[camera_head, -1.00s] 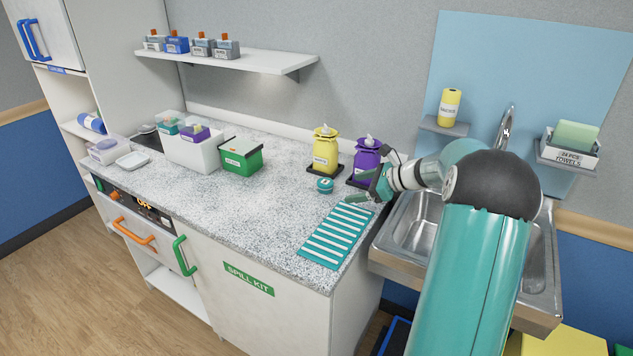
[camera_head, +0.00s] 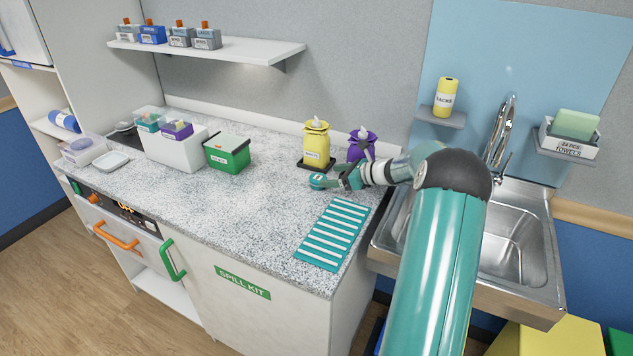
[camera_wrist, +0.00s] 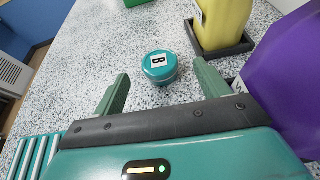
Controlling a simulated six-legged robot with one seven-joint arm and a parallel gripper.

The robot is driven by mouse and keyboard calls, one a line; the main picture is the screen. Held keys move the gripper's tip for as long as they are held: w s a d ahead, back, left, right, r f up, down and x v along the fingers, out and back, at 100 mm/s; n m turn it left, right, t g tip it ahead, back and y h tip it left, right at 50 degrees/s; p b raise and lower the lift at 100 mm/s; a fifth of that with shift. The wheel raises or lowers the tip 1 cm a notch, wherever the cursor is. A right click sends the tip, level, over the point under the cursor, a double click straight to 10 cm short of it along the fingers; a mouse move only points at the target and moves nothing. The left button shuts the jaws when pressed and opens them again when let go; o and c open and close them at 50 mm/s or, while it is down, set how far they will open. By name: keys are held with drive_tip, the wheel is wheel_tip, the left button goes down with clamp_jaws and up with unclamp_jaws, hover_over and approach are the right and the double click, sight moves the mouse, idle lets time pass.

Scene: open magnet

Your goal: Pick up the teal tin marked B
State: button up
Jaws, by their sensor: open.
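The teal tin marked B (camera_wrist: 159,68) is a small round tin with a white label on its lid, standing on the speckled counter. In the head view the tin (camera_head: 318,181) shows in front of the yellow bottle, at the tip of my gripper (camera_head: 341,180). In the wrist view my gripper (camera_wrist: 162,88) is open, with its two green fingers apart. The tin is centred between the finger lines, just beyond the fingertips. No contact with it shows.
A yellow bottle (camera_head: 316,146) on a black tray and a purple bottle (camera_head: 361,143) stand close by. A teal striped mat (camera_head: 333,234) lies nearer the counter's front. A green box (camera_head: 228,155) stands left. The counter between is clear.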

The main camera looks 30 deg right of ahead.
sight(319, 178)
drive_tip(key=x, duration=0.6)
drive_tip(key=shift+a+f, duration=0.15)
drive_tip(key=shift+f, duration=0.05)
drive_tip(key=c, duration=1.1)
